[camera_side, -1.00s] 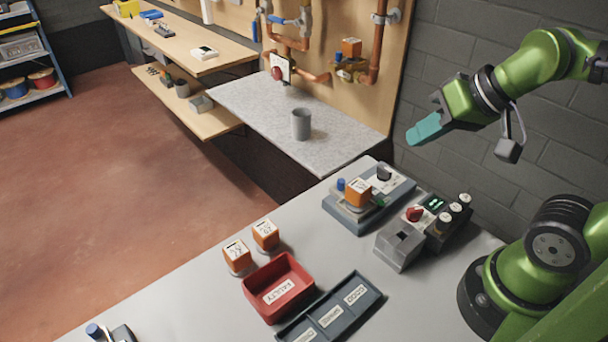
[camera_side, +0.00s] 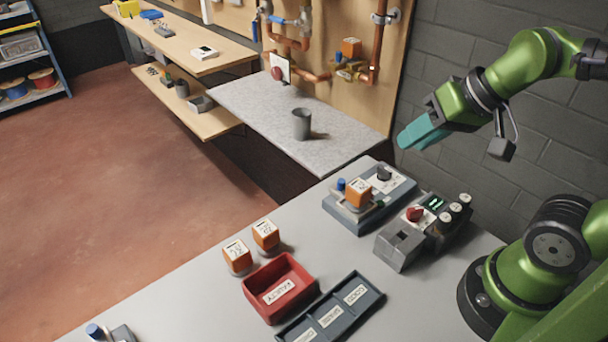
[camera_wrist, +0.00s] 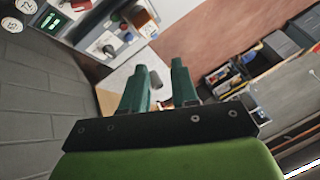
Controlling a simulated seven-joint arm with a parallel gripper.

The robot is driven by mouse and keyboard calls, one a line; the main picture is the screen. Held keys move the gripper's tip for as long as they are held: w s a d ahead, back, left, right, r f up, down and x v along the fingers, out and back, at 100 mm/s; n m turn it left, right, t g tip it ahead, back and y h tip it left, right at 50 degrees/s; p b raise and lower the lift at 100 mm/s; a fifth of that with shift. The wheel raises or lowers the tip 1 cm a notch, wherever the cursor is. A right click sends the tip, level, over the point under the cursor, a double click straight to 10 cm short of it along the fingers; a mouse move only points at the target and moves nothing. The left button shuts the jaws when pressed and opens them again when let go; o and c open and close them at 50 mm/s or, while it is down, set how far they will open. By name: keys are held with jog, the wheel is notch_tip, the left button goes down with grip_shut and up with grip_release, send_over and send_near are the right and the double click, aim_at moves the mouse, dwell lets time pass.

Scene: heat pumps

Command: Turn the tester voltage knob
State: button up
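The tester (camera_side: 345,212) is a blue-grey unit on the bench. It carries a black knob (camera_side: 384,173) on a white panel and an orange-topped actuator (camera_side: 358,194). In the wrist view the black knob (camera_wrist: 108,49) shows at the upper left. I cannot read which knob is marked voltage. My gripper (camera_side: 409,140) is in the air above and behind the tester, touching nothing. In the wrist view its teal fingers (camera_wrist: 160,72) are apart, with nothing held.
Two orange actuators (camera_side: 238,256), a red bin (camera_side: 280,286) and a sectioned tray (camera_side: 335,312) are on the bench. A grey cup (camera_side: 302,124) stands on the side table. The air around my gripper is clear.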

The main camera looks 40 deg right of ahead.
jog(key=shift+o, duration=1.1)
jog(key=w+d+f+n+g+h, duration=0.1)
jog(key=w+d+f+g, duration=0.2)
jog(key=w+d, duration=0.4)
jog(key=shift+w+n+g, duration=0.3)
jog(key=shift+w+g, duration=0.6)
jog(key=shift+w, duration=0.35)
jog(key=n+g+h, duration=0.1)
jog(key=n+g, duration=0.1)
send_over(385, 168)
jog(key=shift+n, duration=0.3)
notch_tip(385, 168, down, 16)
jog(key=shift+f, duration=0.25)
grip_shut()
